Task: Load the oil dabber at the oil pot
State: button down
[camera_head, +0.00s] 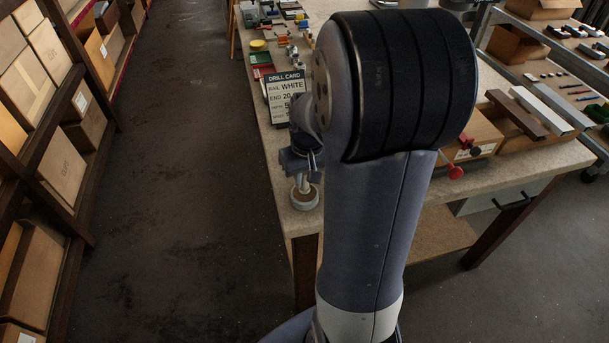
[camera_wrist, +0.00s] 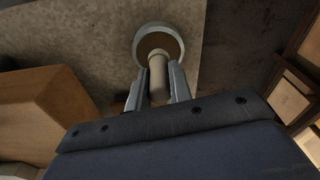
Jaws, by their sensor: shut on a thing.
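The oil pot (camera_head: 305,202) is a small round pale pot at the near left corner of the bench. In the wrist view its pale rim (camera_wrist: 139,38) rings a brown inside. My gripper (camera_head: 304,173) is right above the pot, pointing down. In the wrist view my gripper (camera_wrist: 158,82) is shut on the oil dabber (camera_wrist: 158,72), a pale, short cylinder. The dabber's far end overlaps the brown inside of the pot. I cannot tell whether it touches the oil. My arm hides part of the bench in the head view.
A cardboard box (camera_head: 475,137) and long profiles (camera_head: 543,108) lie at the right. Shelves with boxes (camera_head: 62,165) stand at the left. The floor (camera_head: 180,150) between is clear.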

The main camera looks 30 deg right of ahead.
jog(key=shift+f+b, duration=0.45)
jog(key=shift+f, duration=0.15)
dwell(1.3)
jog(key=shift+r, duration=0.15)
notch_tip(320, 180, up, 7)
jog(key=p, duration=0.5)
jog(key=shift+p, duration=0.4)
jog(key=shift+s, duration=0.1)
dwell(0.5)
